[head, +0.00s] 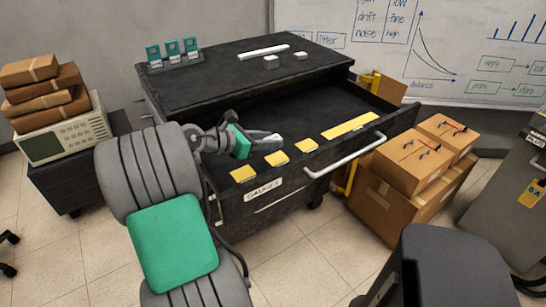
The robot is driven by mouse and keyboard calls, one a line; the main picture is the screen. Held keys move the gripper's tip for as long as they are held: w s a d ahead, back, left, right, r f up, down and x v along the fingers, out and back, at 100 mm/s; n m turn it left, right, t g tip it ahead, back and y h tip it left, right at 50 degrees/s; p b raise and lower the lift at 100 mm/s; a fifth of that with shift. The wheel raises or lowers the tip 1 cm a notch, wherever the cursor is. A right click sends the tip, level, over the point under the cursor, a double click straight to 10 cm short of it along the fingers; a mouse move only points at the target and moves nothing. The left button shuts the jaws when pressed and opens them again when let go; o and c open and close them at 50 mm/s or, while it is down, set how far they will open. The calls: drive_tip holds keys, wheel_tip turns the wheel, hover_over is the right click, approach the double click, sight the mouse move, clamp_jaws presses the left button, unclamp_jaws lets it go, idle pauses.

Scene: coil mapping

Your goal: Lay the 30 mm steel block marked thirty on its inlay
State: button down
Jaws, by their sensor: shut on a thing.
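My gripper (264,141) is over the open drawer, low and close behind the yellow inlays. It is shut on a small pale grey steel block, which is mostly hidden by the fingers; no marking can be read on it. Three small yellow inlays, the left one (243,174), the middle one (277,158) and the right one (306,145), lie bare along the drawer's front. A long yellow inlay (350,125) lies bare to their right. Their labels are too small to read.
Green gauges (172,50) stand there at the left. The drawer handle (345,158) juts forward. Cardboard boxes (415,160) stand right of the drawer.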

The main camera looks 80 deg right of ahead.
sight(271, 161)
drive_tip(key=shift+s+d+f, duration=0.5)
drive_tip(key=shift+f, duration=0.3)
drive_tip(key=f, duration=0.1)
drive_tip(key=f+b, duration=0.1)
drive_tip(key=f, duration=0.1)
drive_tip(key=shift+s+d+f, duration=0.1)
drive_tip(key=shift+d+f, duration=0.1)
drive_tip(key=shift+f, duration=0.1)
drive_tip(key=shift+r, duration=0.1)
drive_tip(key=c, duration=1)
unclamp_jaws()
drive_tip(key=shift+f, duration=0.2)
drive_tip(key=shift+w+a+r, duration=0.2)
drive_tip(key=shift+r, duration=0.1)
drive_tip(key=p+v, duration=0.1)
drive_tip(key=v, duration=1)
drive_tip(key=shift+w+a+r, duration=0.1)
drive_tip(key=shift+a, duration=0.15)
